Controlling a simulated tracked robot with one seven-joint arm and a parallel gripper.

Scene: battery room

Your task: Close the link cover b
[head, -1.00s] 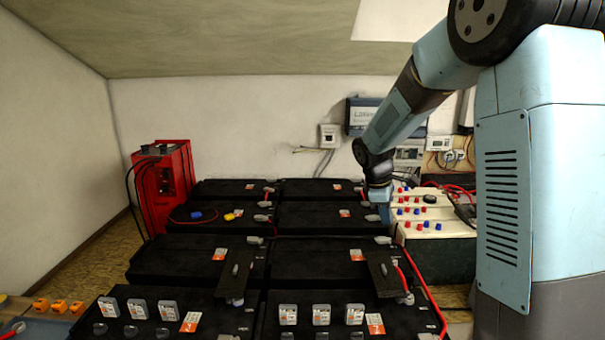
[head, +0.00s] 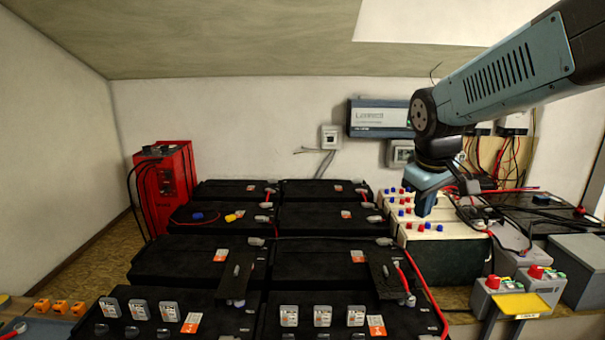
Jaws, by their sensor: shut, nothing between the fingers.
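Two narrow black link covers lie across the joins between the front batteries, a left one (head: 235,283) and a right one (head: 386,279). No letter is readable on either, so I cannot tell which is b. How far each is open or closed is also unclear. My gripper (head: 422,211) points down with its fingers shut and empty. It is over or in front of the cream-topped battery (head: 447,231) on the right, behind and to the right of the right link cover, and apart from both covers.
Several black batteries (head: 184,262) stand in rows. A red cable (head: 427,290) runs beside the right cover. A red charger unit (head: 178,178) stands at the left. Grey boxes with red knobs (head: 493,297) and a yellow plate (head: 522,304) are at the right.

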